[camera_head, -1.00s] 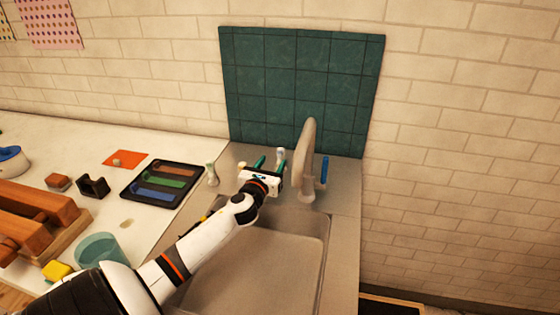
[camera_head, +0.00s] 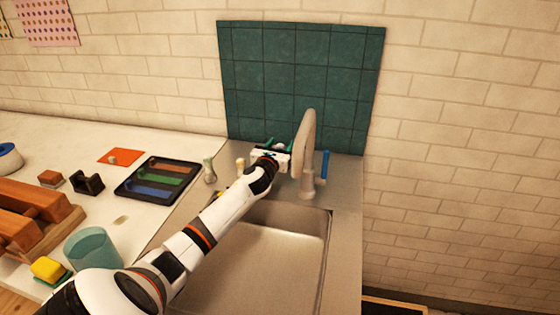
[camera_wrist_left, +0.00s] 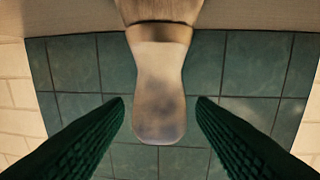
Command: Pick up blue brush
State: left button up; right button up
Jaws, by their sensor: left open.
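My left gripper (camera_head: 281,147) is at the back of the sink, left of the tap, with its green fingers parted. In the left wrist view my left gripper (camera_wrist_left: 160,103) has one finger on each side of a brush-like thing (camera_wrist_left: 159,95). That thing has a pale, rounded end with a faint grey-blue smudge, a brown band and a wider tan part. A gap shows between it and both fingers. In the head view the gripper mostly hides it. I cannot tell its full colour. My right gripper is not in view.
The grey tap (camera_head: 308,150) with a blue lever (camera_head: 324,165) stands close right of the gripper. Two small pale upright things, one being (camera_head: 209,171), stand to the left. A teal tiled board (camera_head: 300,80) is behind. A black tray (camera_head: 126,190) holds brown, green and blue strips.

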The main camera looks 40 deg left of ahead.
pick_arm(q)
jog(key=shift+c, duration=0.3)
jog(key=c, duration=1)
